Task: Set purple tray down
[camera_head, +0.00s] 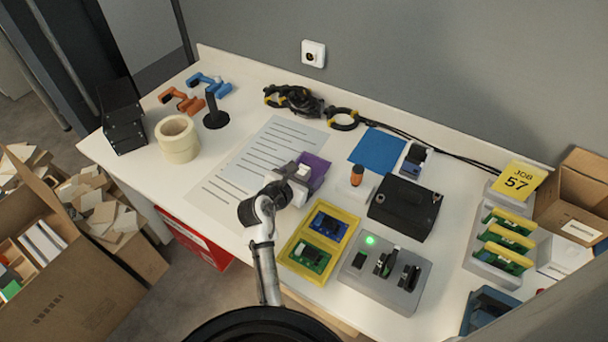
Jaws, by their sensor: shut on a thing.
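The purple tray (316,171) is over the middle of the white table, at the right edge of a lined paper sheet (265,146). My gripper (300,174) is at the tray's left side and shut on it. A small white part shows at the gripper, in front of the tray. My wrist and gripper hide the tray's near left part. I cannot tell whether the tray touches the table or hangs just above it.
A yellow tray (291,257) with green and blue boards lies just in front. A tape roll (177,139) is left. The paper's left part is clear.

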